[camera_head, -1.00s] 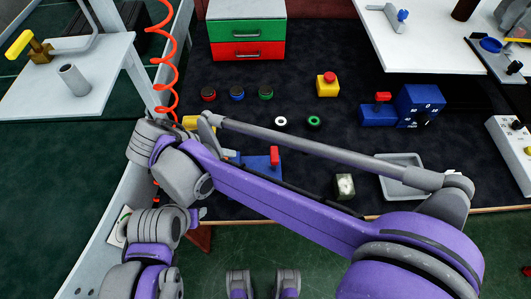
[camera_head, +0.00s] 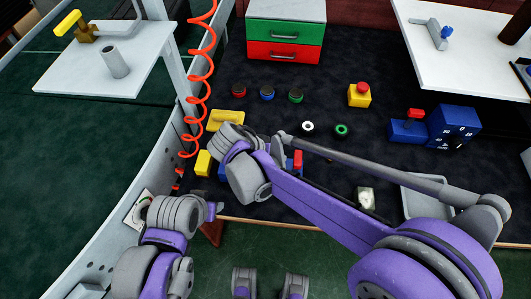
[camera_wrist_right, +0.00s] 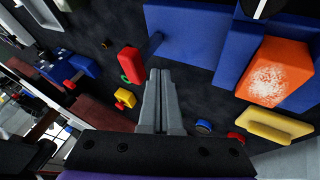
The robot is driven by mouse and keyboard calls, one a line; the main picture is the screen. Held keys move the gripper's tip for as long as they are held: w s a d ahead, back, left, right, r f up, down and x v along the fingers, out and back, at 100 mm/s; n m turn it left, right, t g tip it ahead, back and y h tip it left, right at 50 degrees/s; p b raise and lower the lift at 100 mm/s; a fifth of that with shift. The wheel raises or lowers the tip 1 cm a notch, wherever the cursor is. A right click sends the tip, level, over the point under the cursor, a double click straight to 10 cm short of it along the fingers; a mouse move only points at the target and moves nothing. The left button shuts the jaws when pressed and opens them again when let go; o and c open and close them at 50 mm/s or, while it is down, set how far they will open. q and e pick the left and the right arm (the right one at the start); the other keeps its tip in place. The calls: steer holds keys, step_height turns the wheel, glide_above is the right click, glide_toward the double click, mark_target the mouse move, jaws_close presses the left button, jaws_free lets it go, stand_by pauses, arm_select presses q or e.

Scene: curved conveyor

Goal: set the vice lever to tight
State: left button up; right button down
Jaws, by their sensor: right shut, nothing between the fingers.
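The blue vice (camera_wrist_right: 190,35) fills the top of the right wrist view, with an orange, white-speckled block (camera_wrist_right: 275,72) at its right. Its red lever (camera_wrist_right: 130,62) stands left of my right gripper (camera_wrist_right: 160,75), whose fingers are shut and empty. The fingertips appear close to the lever; I cannot tell if they touch. In the head view the lever (camera_head: 298,160) shows behind my right arm, which hides most of the vice and the right gripper. My left gripper (camera_head: 213,209) is at the bench's near left corner; its fingers are too small to read.
A yellow block (camera_head: 203,163) and another yellow piece (camera_head: 226,119) lie left of the vice. A grey tray (camera_head: 415,203) and a blue unit with a red handle (camera_head: 408,131) are to the right. An orange coiled hose (camera_head: 200,75) hangs at left.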

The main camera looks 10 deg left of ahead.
mark_target(295, 158)
steer(key=shift+d, duration=0.9)
steer(key=shift+d+r+m+y+p, duration=0.15)
steer(key=shift+d+r+y+p, duration=0.1)
steer(key=shift+d+y+p, duration=0.3)
steer(key=shift+d+r+m+y+p, duration=0.2)
steer(key=shift+d+y+p, duration=0.1)
steer(key=shift+d+y, duration=0.3)
steer(key=d+f+y+b, duration=0.1)
steer(key=d+y, duration=0.1)
steer(key=d, duration=0.1)
steer(key=d+f+m+y+b, duration=0.1)
steer(key=d+y, duration=0.2)
steer(key=d+f+y, duration=0.2)
steer(key=d, duration=0.1)
steer(key=shift+s+d+y+b, duration=0.15)
steer(key=shift+d+y+b, duration=0.1)
steer(key=shift+d+b, duration=0.15)
steer(key=shift+s+f, duration=0.1)
steer(key=shift+f, duration=0.1)
